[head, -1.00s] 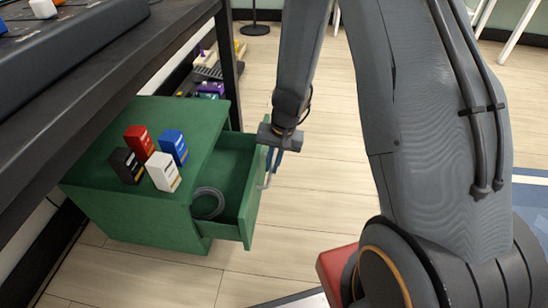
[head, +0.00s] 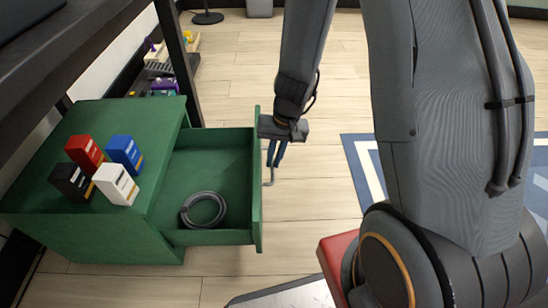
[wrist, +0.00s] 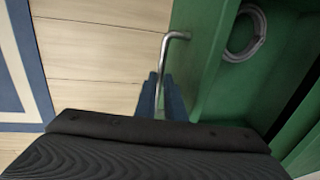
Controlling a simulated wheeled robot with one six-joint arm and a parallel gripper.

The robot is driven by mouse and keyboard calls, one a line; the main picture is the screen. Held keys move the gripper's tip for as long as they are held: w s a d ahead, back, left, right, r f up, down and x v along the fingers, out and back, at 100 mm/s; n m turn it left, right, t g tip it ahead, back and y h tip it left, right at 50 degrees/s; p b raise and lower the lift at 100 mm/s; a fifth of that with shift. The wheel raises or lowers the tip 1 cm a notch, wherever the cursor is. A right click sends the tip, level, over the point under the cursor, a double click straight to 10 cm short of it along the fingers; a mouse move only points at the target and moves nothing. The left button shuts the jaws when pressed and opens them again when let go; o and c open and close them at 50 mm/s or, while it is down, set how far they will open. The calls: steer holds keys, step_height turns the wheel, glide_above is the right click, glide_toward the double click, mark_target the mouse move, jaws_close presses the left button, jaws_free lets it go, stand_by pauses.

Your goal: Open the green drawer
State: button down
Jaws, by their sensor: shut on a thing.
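The green drawer (head: 212,236) stands pulled well out of the green cabinet (head: 88,236), and its inside is in plain view. A coiled grey cable (head: 203,210) lies in it; the cable also shows in the wrist view (wrist: 246,32). The drawer's metal bar handle (head: 270,178) is on the outer face of its front; it shows in the wrist view (wrist: 164,55) too. My gripper (head: 276,160) is at the handle, its blue fingers shut on the bar. In the wrist view the fingers (wrist: 163,98) sit on either side of the bar, partly hidden by the gripper's body.
Red, blue, black and white small boxes (head: 119,184) stand on the cabinet top. A dark workbench (head: 75,75) overhangs at the left, its leg (head: 180,70) behind the cabinet. The wooden floor (head: 320,165) right of the drawer is clear up to a blue rug (head: 365,175).

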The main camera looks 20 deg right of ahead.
steer(key=c, duration=1.8)
jaws_free()
steer(key=shift+c, duration=0.2)
step_height(320, 180, up, 8)
steer(key=d+p, duration=0.1)
steer(key=p, duration=0.3)
steer(key=shift+s+d+f+p, duration=0.15)
steer(key=shift+s+d+p, duration=0.1)
steer(key=shift+p, duration=0.15)
